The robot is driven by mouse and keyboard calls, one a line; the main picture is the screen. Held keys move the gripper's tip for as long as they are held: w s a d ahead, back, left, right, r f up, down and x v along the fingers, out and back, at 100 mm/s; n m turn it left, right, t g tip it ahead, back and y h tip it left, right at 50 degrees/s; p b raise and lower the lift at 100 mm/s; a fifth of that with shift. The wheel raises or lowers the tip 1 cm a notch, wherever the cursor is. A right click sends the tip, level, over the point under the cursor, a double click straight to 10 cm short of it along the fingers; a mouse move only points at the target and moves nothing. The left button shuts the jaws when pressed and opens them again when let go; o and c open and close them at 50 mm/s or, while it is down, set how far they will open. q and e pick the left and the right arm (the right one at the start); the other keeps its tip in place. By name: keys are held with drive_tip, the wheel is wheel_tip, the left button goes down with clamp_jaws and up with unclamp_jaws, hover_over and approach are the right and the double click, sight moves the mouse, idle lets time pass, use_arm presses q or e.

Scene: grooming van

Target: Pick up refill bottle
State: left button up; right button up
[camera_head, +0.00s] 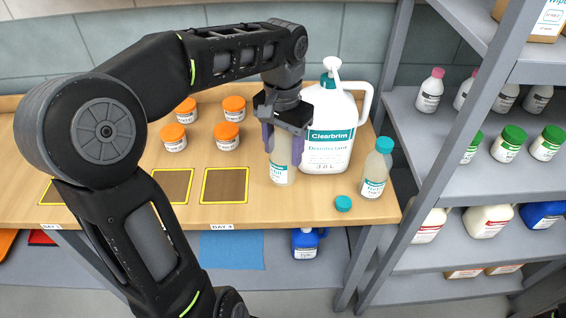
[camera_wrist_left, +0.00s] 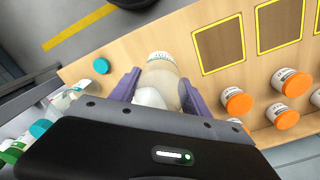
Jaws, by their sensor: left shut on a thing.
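The refill bottle (camera_head: 281,172) is a clear, pale bottle with a white and teal label, upright at the bench top. My left gripper (camera_head: 284,143) comes down from above and is shut on its upper part. In the left wrist view the bottle (camera_wrist_left: 160,72) sits between the two purple fingers (camera_wrist_left: 158,92). The gripper hides its top. I cannot tell whether its base touches the bench. My right gripper is not in view.
A large white Clearbrim jug (camera_head: 330,135) stands close at right. A teal-capped bottle (camera_head: 375,172) and a loose teal cap (camera_head: 343,203) are nearby. Several orange-lidded jars (camera_head: 228,137) stand left. Yellow-edged squares (camera_head: 225,185) are empty. A grey shelf (camera_head: 450,205) rises at right.

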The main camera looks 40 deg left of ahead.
sight(283, 137)
use_arm(q)
wheel_tip(283, 137, up, 4)
drive_tip(key=shift+f, duration=0.2)
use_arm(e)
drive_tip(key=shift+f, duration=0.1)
use_arm(q)
drive_tip(key=shift+f, duration=0.1)
idle(0.6)
